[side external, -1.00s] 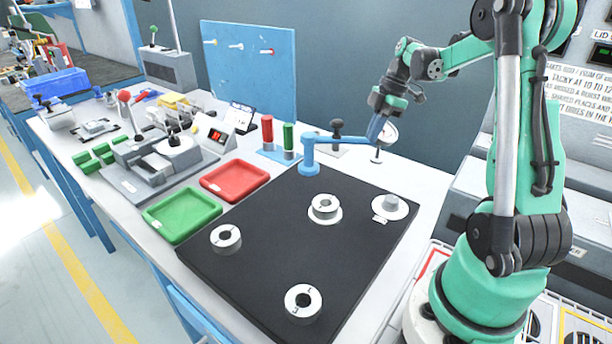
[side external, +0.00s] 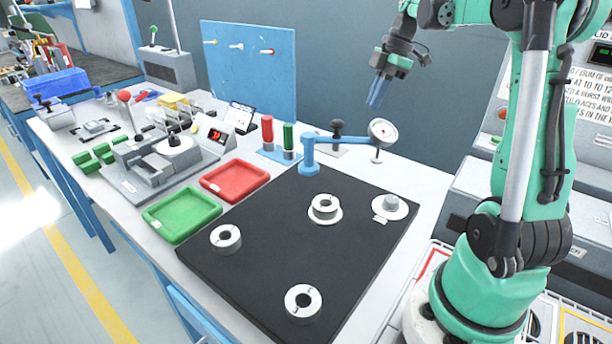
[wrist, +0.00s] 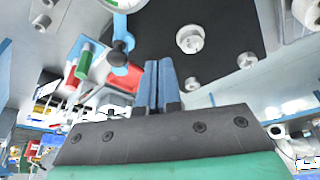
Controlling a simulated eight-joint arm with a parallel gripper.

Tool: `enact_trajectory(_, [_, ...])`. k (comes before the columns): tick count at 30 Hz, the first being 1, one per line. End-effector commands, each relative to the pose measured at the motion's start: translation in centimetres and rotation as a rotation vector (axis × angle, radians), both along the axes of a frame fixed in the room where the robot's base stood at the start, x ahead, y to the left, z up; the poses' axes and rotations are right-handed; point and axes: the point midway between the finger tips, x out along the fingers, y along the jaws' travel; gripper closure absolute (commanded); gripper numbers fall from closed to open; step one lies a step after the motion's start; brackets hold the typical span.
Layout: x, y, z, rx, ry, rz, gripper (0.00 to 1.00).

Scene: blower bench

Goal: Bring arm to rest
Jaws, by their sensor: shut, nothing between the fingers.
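My gripper (side external: 377,93) is in the air above the back right of the bench, in front of the grey wall, with its blue fingers pointing down. Nothing is held. In the wrist view my gripper (wrist: 160,82) shows its two blue fingers side by side and together. Below it in the side view is the dial gauge (side external: 383,131) on its blue stand arm (side external: 311,150), apart from the fingers.
A black mat (side external: 290,262) carries several pale ring parts, one of them a ring (side external: 303,302) near the front. A green tray (side external: 182,216) and a red tray (side external: 235,181) lie left of it. A blue pegboard (side external: 248,70) stands behind. The air around my gripper is clear.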

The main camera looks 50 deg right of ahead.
Motion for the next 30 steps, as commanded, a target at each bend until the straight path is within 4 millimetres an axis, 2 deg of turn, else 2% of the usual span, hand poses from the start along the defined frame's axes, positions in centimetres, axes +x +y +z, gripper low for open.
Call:
enact_trajectory(5, [0.0, -0.2, 1.1, -0.002, 0.001, -0.004, 1.00])
enact_trajectory(8, [0.5, 1.2, 1.4, -0.019, 0.012, -0.046, 1.00])
enact_trajectory(11, [1.3, 4.3, 1.3, -0.060, 0.024, -0.157, 1.00])
enact_trajectory(15, [1.9, 10.4, 0.6, -0.115, -0.006, -0.396, 1.00])
enact_trajectory(21, [0.7, 17.9, -1.6, -0.067, -0.144, -0.734, 1.00])
enact_trajectory(25, [-0.3, 21.0, -3.1, 0.031, -0.221, -0.883, 1.00])
enact_trajectory(30, [-1.0, 22.9, -4.1, 0.127, -0.266, -0.979, 1.00])
